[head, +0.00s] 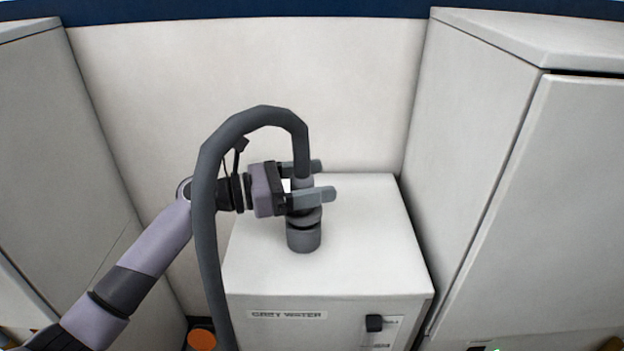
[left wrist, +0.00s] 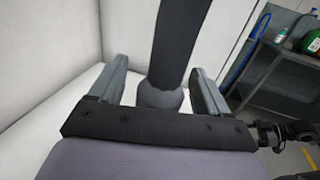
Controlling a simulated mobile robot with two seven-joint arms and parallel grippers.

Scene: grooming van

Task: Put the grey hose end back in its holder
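The grey hose end (head: 303,186) stands upright over a dark grey cylindrical holder (head: 304,238) on top of a white box (head: 375,225). Its lower part meets the holder's top; how deep it sits I cannot tell. The thick grey hose (head: 206,215) arches up from it and hangs down to the left. My left gripper (head: 315,180) has one finger on each side of the hose end. In the left wrist view, the hose end (left wrist: 163,95) is between the spread fingers with gaps beside it.
White cabinets stand at left (head: 60,150) and right (head: 540,210), with a pale wall (head: 350,90) behind. An orange round thing (head: 201,340) is low at left.

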